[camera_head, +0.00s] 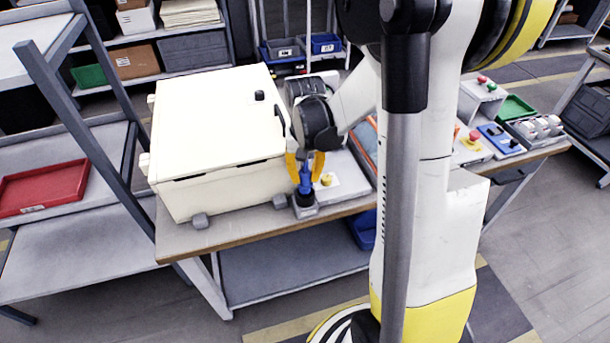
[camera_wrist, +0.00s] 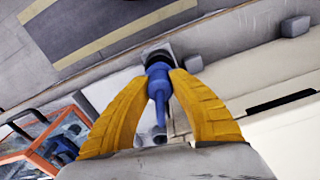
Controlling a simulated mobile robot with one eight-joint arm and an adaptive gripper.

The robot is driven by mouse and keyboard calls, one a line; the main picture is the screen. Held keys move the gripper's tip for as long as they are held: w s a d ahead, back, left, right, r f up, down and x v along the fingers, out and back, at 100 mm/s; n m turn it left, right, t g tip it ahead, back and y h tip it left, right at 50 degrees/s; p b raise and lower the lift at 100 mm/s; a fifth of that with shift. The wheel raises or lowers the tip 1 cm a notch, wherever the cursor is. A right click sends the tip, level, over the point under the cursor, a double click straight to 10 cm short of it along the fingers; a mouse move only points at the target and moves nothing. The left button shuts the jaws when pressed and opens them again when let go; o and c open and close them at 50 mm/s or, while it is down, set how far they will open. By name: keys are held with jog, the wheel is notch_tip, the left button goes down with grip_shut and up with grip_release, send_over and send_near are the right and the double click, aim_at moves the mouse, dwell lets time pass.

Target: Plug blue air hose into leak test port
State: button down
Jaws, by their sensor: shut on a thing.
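My gripper (camera_head: 304,164) has its two yellow fingers shut on the blue air hose plug (camera_head: 305,182), near the front edge of the workbench. The wrist view shows the plug (camera_wrist: 158,84) between my gripper's fingertips (camera_wrist: 164,78), with a thin blue tail toward the palm. The plug's far end meets a black round part (camera_wrist: 157,57), which stands on a small grey block (camera_head: 304,211). I cannot tell whether this black part is the leak test port or a holder, nor whether the plug is seated in it.
A large cream box (camera_head: 215,135) stands just left of my gripper, with small grey blocks (camera_head: 200,220) at its front. The workbench edge (camera_head: 250,233) is near.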

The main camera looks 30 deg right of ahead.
aim_at(305, 185)
jog(key=shift+f+b, duration=1.6)
jog(key=shift+f, duration=0.35)
jog(key=c, duration=1.2)
grip_release()
jog(key=shift+r, duration=0.1)
notch_tip(305, 185, up, 12)
jog(key=shift+f, duration=0.1)
jog(key=shift+a, duration=0.1)
jog(key=s+a+r+n+t, duration=0.1)
jog(key=s+a+t, duration=0.1)
jog(key=s+a, duration=0.1)
jog(key=s+a+r+n+t, duration=0.2)
jog(key=s+a, duration=0.2)
jog(key=a, duration=0.2)
jog(key=s+a+r+n+t, duration=0.1)
jog(key=s+a+n+t, duration=0.1)
jog(key=s+a+t, duration=0.1)
jog(key=shift+s+a+r, duration=0.15)
jog(key=shift+s+a, duration=0.25)
jog(key=shift+a, duration=0.25)
